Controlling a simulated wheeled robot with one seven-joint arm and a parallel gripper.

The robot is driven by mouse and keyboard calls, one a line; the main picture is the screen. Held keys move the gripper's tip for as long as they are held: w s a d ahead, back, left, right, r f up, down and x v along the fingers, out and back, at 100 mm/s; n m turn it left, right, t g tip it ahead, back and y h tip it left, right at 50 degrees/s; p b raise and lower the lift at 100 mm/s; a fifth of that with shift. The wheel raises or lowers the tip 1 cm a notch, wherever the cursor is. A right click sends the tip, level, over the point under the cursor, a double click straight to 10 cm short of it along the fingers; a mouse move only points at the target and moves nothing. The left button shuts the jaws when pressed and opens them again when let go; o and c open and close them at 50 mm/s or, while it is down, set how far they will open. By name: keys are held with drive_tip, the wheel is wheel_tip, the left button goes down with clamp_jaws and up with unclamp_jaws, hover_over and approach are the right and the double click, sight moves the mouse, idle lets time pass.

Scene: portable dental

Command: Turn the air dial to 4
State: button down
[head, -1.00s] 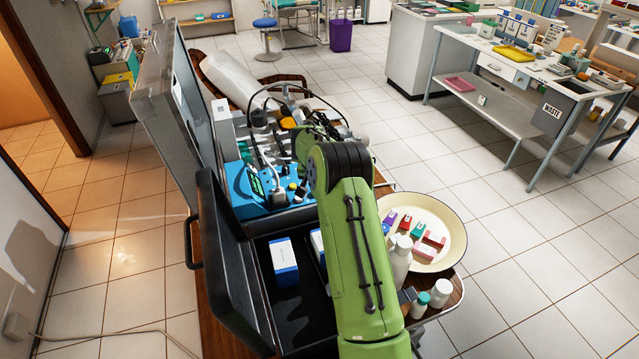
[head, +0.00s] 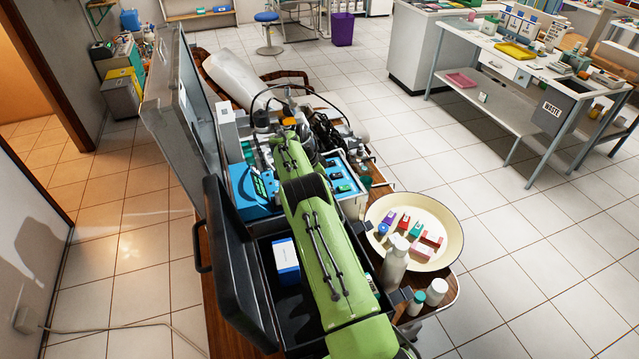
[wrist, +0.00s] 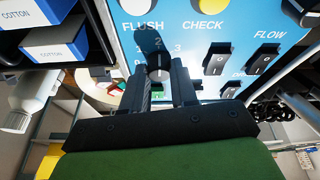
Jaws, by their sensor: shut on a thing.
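In the wrist view a dark dial knob (wrist: 158,61) stands out from a blue panel (wrist: 190,30). Printed numbers 1, 2 and 3 show around the knob, with 2 above it and 3 to its right. The lower part of the scale is mostly hidden by the fingers. My gripper (wrist: 160,78) is shut on the knob, one finger on each side. The dial's name and its pointer position cannot be made out. In the head view my arm hides the dial and the gripper; part of the blue unit (head: 345,172) shows beside it.
Rocker switches (wrist: 263,58) sit right of the dial under FLOW. A yellow button (wrist: 214,10) is at CHECK, above. Cotton boxes (wrist: 55,40) are at the left. In the head view an open case lid (head: 228,255) and a cream basin (head: 447,222) flank my arm.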

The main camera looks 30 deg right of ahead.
drive_tip(key=shift+m, duration=0.5)
drive_tip(key=c, duration=0.9)
unclamp_jaws()
drive_tip(key=p+v, duration=0.7)
drive_tip(key=v, duration=0.8)
drive_tip(key=shift+w+r, duration=0.25)
drive_tip(key=shift+r, duration=0.2)
drive_tip(key=shift+f, duration=0.1)
